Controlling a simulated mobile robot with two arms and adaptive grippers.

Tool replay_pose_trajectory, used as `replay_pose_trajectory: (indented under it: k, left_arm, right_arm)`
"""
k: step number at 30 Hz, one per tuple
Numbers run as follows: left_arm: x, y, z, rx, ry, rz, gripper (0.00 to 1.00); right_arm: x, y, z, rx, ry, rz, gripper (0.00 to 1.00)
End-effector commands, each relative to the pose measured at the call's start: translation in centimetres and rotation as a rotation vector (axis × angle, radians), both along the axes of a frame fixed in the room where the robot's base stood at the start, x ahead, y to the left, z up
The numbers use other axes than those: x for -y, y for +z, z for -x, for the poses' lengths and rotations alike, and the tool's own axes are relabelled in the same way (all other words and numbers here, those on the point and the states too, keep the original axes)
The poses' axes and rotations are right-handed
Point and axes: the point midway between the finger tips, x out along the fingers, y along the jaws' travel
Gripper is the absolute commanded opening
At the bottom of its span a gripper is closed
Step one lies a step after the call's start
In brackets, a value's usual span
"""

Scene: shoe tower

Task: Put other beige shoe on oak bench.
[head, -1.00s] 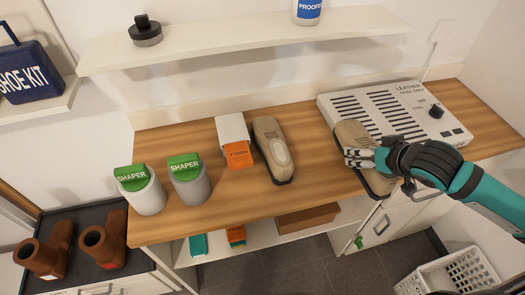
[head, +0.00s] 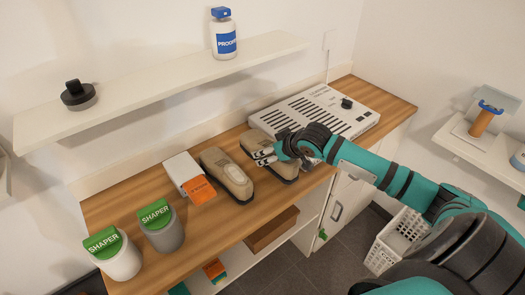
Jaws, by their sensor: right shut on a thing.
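My right gripper (head: 267,157) is shut on a beige shoe (head: 256,140) with a dark sole. The gripper covers part of this shoe. It is at the oak bench (head: 236,216), just left of the leather dryer's near-left corner; I cannot tell whether its sole touches the wood. The first beige shoe (head: 227,176) lies on the bench just to the left, with a narrow gap between the two. My left gripper is not in view.
The grey leather dryer (head: 315,113) stands right of the held shoe. A white box with an orange card (head: 199,190) and two green-topped shaper pots (head: 158,224) stand to the left. A white shelf (head: 160,92) with a proofer bottle (head: 223,40) hangs above. A white basket (head: 397,240) is on the floor.

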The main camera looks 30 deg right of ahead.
Motion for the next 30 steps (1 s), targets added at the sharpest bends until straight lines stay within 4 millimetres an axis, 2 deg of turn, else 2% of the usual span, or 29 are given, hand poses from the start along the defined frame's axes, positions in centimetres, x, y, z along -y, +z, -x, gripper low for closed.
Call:
replay_pose_trajectory:
  k: [1, 3, 9, 12, 19, 30]
  left_arm:
    - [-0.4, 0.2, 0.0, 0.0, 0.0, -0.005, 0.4]
    - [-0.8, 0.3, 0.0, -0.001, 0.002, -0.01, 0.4]
    - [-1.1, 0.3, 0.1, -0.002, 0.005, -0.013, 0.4]
    - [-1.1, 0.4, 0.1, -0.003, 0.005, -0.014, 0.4]
    - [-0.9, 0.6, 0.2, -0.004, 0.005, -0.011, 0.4]
    - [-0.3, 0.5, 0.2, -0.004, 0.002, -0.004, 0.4]
  right_arm:
    - [0.2, 0.2, -1.5, 0.007, -0.004, -0.005, 0.24]
    - [0.4, 0.1, -3.0, 0.007, -0.002, -0.003, 0.24]
    - [0.8, -0.3, -5.0, 0.003, 0.0, -0.002, 0.24]
    - [0.8, -0.9, -5.0, 0.001, 0.0, -0.001, 0.24]
    - [0.8, -3.8, -4.9, 0.0, 0.001, -0.001, 0.24]
    - [0.8, -4.2, -5.0, 0.002, 0.0, 0.0, 0.24]
